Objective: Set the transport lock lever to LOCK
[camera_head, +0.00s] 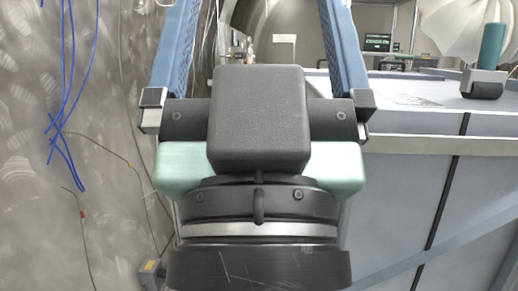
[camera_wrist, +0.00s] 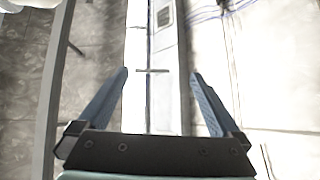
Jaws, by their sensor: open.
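My gripper (camera_head: 257,8) is open, its two blue fingers spread wide and pointing away from the head camera. In the wrist view my gripper (camera_wrist: 160,73) has nothing between its fingers that I can see it touching. A teal upright handle on a grey base (camera_head: 491,45) stands on the bench top at the far right of the head view, well apart from the gripper. I cannot tell whether it is the transport lock lever. No LOCK marking is readable in either view.
A grey-topped bench (camera_head: 420,110) fills the right. A scuffed metal wall (camera_head: 100,200) with hanging blue cables (camera_head: 68,100) is close on the left. A small lit screen (camera_head: 379,42) stands at the back. The wrist view shows a pale strip (camera_wrist: 138,100) and stone-like floor (camera_wrist: 95,60).

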